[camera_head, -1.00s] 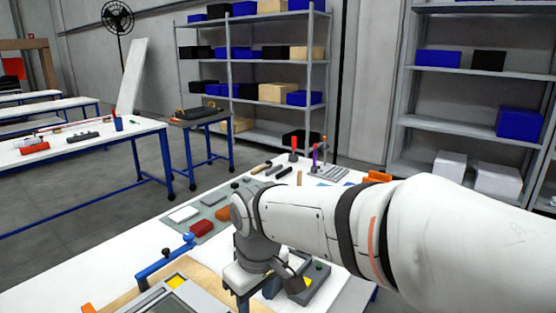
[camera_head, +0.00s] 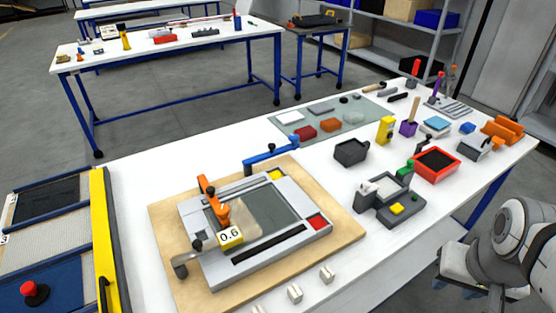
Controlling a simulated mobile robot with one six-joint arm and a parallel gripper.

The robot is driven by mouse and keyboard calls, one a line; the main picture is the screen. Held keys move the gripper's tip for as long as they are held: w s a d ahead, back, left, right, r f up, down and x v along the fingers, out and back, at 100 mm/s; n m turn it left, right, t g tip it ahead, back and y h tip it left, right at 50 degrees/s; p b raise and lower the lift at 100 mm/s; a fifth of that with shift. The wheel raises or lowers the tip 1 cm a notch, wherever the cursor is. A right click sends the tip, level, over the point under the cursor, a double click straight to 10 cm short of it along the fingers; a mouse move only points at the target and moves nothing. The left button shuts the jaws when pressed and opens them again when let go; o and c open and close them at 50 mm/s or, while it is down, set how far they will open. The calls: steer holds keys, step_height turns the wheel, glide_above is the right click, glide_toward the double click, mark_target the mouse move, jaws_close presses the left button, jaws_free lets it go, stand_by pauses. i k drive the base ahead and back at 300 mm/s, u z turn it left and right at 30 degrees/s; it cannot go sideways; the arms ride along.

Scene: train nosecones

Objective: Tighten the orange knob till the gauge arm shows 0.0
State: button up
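A grey fixture (camera_head: 193,213) lies on a wooden board (camera_head: 335,240) on the white table, left of centre. An orange arm (camera_head: 207,190) with a small dark knob on top runs to an orange part (camera_head: 223,214), which could be the orange knob. A yellow gauge label (camera_head: 231,237) beside it reads 0.6. A translucent tan piece (camera_head: 245,218) lies next to it. My gripper (camera_head: 452,277) is at the lower right, off the table's front edge, far from the fixture. Its fingers are partly hidden, and I cannot tell whether they are open.
A blue clamp (camera_head: 270,155) stands behind the fixture. A grey device (camera_head: 388,200), a red tray (camera_head: 436,164) and a black box (camera_head: 350,152) stand to its right. Small white blocks (camera_head: 295,293) lie along the front edge. A yellow-railed conveyor (camera_head: 103,245) is at the left.

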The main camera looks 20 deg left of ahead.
mark_target(221, 210)
steer(key=u, duration=1.95)
